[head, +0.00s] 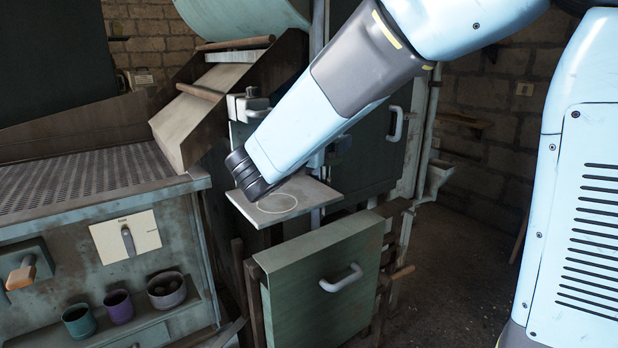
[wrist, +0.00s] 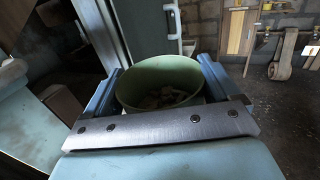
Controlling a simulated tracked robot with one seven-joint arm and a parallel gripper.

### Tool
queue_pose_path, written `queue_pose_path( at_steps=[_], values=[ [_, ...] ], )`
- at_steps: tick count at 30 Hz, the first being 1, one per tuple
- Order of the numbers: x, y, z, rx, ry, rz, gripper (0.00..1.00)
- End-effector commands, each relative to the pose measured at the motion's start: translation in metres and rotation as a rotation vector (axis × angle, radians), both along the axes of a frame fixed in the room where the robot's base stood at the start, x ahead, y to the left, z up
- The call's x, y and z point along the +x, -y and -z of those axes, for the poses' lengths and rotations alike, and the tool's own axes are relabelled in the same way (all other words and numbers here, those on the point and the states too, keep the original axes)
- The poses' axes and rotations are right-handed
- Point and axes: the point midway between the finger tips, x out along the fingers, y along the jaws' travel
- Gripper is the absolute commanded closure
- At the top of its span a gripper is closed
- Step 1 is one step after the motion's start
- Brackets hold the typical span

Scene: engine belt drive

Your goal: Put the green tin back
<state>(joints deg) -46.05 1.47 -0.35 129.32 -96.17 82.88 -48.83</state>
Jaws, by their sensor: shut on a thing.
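The green tin (wrist: 133,92) is in the wrist view, open at the top, with pale lumpy contents inside. My gripper (wrist: 160,76) is shut on it, one blue finger on each side of its wall. The lower part of the tin is hidden by the gripper's dark front bar. In the head view my arm hides the tin, and I cannot make out the gripper there. A small flat shelf (head: 311,190) with a pale ring mark (head: 277,203) lies below my arm; the visible part of the ring is bare.
A teal cup (head: 78,321), a purple cup (head: 119,307) and a grey cup (head: 166,290) stand on a low ledge. A green panel with a handle (head: 341,278) stands below the shelf. Open floor (head: 455,265) lies to the right.

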Motion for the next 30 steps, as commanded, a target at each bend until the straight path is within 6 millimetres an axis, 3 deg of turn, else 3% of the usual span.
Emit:
queue_pose_path(
  at_steps=[11,15,21,30],
  values=[
    [0.066,-0.025,0.033,-0.002,-0.003,-0.025,0.47],
    [0.082,-0.028,0.055,-0.003,-0.002,-0.027,0.47],
    [0.1,-0.031,0.077,-0.002,-0.003,-0.027,0.47],
    [0.111,-0.033,0.09,-0.002,-0.001,-0.027,0.47]
  ],
)
